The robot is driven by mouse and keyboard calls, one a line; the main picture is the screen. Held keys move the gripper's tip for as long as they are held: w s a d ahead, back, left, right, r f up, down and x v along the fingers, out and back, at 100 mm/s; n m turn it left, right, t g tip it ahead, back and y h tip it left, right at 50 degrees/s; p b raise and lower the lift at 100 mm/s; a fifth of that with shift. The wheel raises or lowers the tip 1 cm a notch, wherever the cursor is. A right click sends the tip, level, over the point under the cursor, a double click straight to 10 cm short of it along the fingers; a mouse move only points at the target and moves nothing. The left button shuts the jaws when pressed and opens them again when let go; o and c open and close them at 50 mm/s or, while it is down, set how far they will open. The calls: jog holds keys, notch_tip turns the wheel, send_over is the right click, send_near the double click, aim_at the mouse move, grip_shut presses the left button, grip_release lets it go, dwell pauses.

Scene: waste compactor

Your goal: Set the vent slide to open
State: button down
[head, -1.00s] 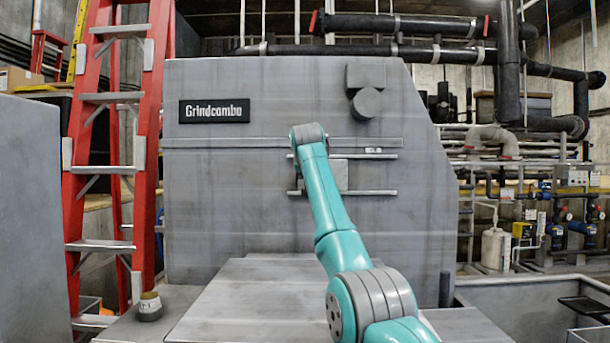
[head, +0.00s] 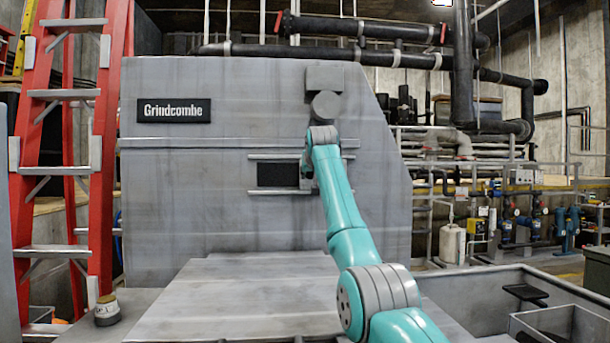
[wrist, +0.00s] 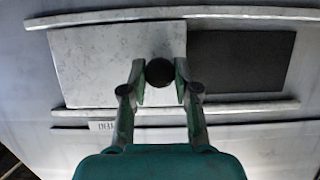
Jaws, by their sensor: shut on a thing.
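The vent slide (wrist: 95,65) is a pale grey plate between two horizontal rails, with a round black knob (wrist: 160,72). My gripper (wrist: 160,80) is shut on the knob, one finger on each side. Beside the plate in the wrist view is a dark vent opening (wrist: 240,60). In the head view the dark opening (head: 278,175) shows at the left part of the rails. My arm hides most of the slide and my gripper there, at the right part of the rails.
A red ladder (head: 100,170) stands at the left. A small jar-like object (head: 107,312) and an open grey bin (head: 570,330) are in front.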

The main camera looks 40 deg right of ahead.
jog(key=shift+s+d, duration=0.15)
jog(key=shift+d, duration=0.05)
jog(key=c, duration=0.9)
grip_release()
jog(key=shift+s+d, duration=0.1)
jog(key=shift+o, duration=0.2)
